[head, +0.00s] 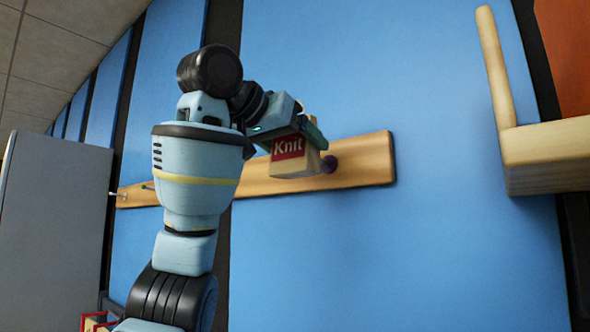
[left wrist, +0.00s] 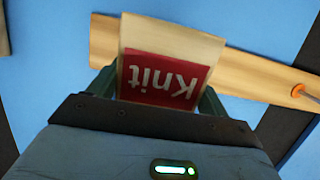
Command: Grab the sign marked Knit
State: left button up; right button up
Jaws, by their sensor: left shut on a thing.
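The Knit sign (head: 289,148) is a pale block with a red label and white lettering. It is in front of a wooden peg rail (head: 362,160) on the blue wall. My left gripper (head: 298,135) is shut on the sign. In the left wrist view the sign (left wrist: 165,75) sits between the fingers of my left gripper (left wrist: 157,92), its label upside down. The frames do not show clearly whether the sign touches the rail. My right gripper is not in view.
An orange peg (left wrist: 300,90) shows in the left wrist view. A wooden piece with an upright post (head: 545,155) juts in at the right. A grey panel (head: 50,230) stands at the left.

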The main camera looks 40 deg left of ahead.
pick_arm(q)
jog(key=shift+r, duration=3.15)
